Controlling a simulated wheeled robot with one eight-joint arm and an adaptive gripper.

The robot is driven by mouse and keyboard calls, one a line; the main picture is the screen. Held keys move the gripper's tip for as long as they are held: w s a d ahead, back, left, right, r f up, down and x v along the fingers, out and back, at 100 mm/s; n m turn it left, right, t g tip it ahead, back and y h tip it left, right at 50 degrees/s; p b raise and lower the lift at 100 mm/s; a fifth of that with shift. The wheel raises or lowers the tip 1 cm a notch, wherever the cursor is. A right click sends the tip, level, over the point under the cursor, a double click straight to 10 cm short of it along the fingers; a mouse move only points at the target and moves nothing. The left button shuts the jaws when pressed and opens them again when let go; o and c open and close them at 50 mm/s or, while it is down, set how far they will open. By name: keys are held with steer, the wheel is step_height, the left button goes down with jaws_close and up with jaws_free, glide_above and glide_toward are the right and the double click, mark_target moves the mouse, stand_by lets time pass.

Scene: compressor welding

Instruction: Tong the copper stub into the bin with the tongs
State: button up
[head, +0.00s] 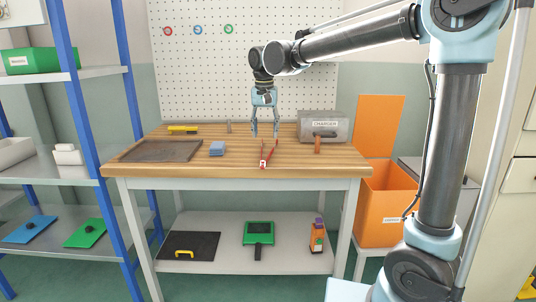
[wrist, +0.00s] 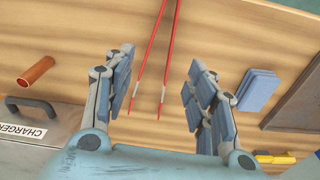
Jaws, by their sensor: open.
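The red tongs (head: 265,157) lie on the wooden workbench near its front edge; in the wrist view their two red arms (wrist: 150,52) converge away from pale tips. My gripper (head: 265,131) is open above the bench, fingers pointing down. In the wrist view its fingers (wrist: 158,72) stand either side of the tongs' tip end, holding nothing.
The grey charger box (head: 323,127) stands behind the stub. A blue block (head: 216,148), a dark mat (head: 160,151) and a yellow-handled tool (head: 183,129) are left on the bench (head: 225,170). A small grey cylinder (head: 229,128) stands at the back. Blue-post shelving stands at left.

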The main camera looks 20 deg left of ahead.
steer(key=shift+w+a+f, duration=0.1)
steer(key=shift+w+f, duration=0.05)
steer(key=shift+f, duration=1.35)
steer(key=shift+w+d+f, duration=0.1)
steer(key=shift+w+f, duration=0.05)
steer(key=shift+f, duration=1.3)
steer(key=shift+w+a+f, duration=0.1)
steer(key=shift+w+f, duration=0.05)
steer(key=shift+f, duration=1.35)
steer(key=c, duration=0.7)
step_height(320, 180, up, 12)
steer(key=s+a+r+m+g+y, duration=0.1)
steer(key=s+r+m+g, duration=0.1)
steer(key=s+r+g, duration=0.2)
steer(key=s+a+r+m+g+y, duration=0.1)
steer(key=s+r+m+g, duration=0.2)
steer(key=s+r, duration=0.4)
steer(key=s+g, duration=0.1)
steer(key=s, duration=0.3)
steer(key=shift+m+y, duration=0.3)
